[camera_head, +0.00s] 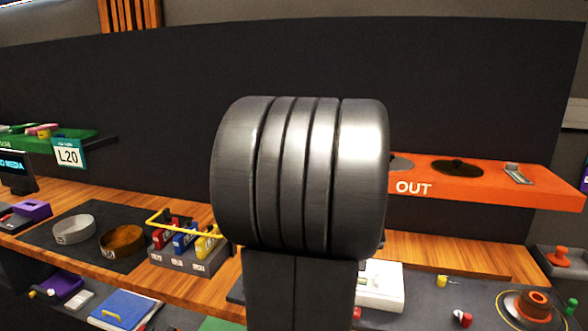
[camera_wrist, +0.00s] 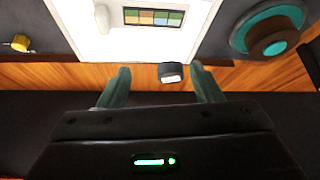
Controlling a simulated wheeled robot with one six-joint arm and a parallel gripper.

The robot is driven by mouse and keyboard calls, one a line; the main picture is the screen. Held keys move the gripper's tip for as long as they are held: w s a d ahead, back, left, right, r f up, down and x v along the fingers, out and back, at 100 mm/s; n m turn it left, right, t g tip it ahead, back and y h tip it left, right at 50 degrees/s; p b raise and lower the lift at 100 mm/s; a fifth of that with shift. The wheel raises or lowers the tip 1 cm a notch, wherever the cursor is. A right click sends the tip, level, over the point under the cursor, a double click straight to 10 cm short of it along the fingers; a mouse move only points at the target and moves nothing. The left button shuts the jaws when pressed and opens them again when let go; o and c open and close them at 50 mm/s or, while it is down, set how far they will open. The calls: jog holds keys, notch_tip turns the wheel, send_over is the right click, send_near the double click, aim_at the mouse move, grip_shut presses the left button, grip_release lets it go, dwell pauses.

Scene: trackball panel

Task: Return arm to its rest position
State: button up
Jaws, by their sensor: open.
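My gripper (camera_wrist: 159,88) shows in the wrist view with its two dark green fingers spread apart. It is open and nothing is between the fingers. Beyond the fingertips lies a white panel (camera_wrist: 165,40) with a grid of coloured squares and a small dark block with a pale face (camera_wrist: 171,73) near its edge. In the head view a big dark ribbed part of my own arm fills the middle, and my gripper is hidden there. The white device (camera_head: 385,286) shows partly behind the arm.
A wooden bench (camera_head: 455,259) runs across the head view. An orange shelf marked OUT (camera_head: 480,180) is at the right. Two round bowls (camera_head: 122,241) and a rack of coloured switches (camera_head: 187,245) stand at the left. A teal-centred round thing (camera_wrist: 272,35) is at the wrist view's upper right.

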notch_tip(320, 180, down, 5)
jog(key=shift+s+a+f, duration=0.15)
jog(key=shift+f, duration=0.05)
jog(key=shift+v, duration=1.65)
jog(key=shift+r, duration=0.1)
